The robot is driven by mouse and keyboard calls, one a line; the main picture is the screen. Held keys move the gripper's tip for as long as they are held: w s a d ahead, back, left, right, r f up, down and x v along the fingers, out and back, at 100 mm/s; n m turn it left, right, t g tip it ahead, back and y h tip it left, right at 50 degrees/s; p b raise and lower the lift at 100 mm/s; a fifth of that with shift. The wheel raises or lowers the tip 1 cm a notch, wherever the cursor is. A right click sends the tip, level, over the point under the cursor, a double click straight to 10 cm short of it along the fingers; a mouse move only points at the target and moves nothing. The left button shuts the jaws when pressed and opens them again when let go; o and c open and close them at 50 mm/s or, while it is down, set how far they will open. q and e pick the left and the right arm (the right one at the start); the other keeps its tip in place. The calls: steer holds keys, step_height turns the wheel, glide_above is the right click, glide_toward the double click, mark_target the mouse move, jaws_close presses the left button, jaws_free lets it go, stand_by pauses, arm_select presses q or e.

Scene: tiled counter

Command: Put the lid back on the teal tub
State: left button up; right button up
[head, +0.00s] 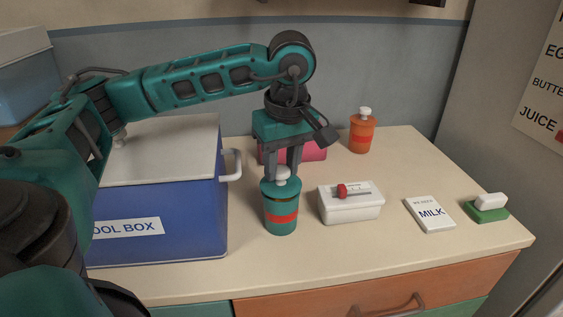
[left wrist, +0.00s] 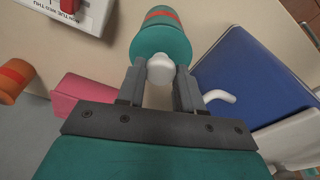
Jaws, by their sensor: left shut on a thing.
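The teal tub (head: 281,216) with a red band stands upright on the counter, right of the blue box. Its teal lid (head: 268,188) with a white knob (head: 282,173) is at the tub's mouth, roughly level and in line with it. I cannot tell whether the lid is fully seated or slightly above the rim. My left gripper (head: 283,166) points down from above and is shut on the knob. In the left wrist view the lid (left wrist: 160,38) hides most of the tub (left wrist: 162,22), and the fingers (left wrist: 160,88) flank the white knob (left wrist: 161,68). My right gripper is not in view.
A blue cool box (head: 160,215) with a white handle (head: 232,166) stands close on the left. A white box (head: 350,206) is close on the right.

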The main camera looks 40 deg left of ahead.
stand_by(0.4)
arm_select(q)
steer(key=shift+f, duration=0.2)
steer(key=shift+b, duration=0.3)
stand_by(0.8)
steer(key=o, duration=1.5)
steer(key=shift+o, duration=0.4)
steer(key=shift+r, duration=0.15)
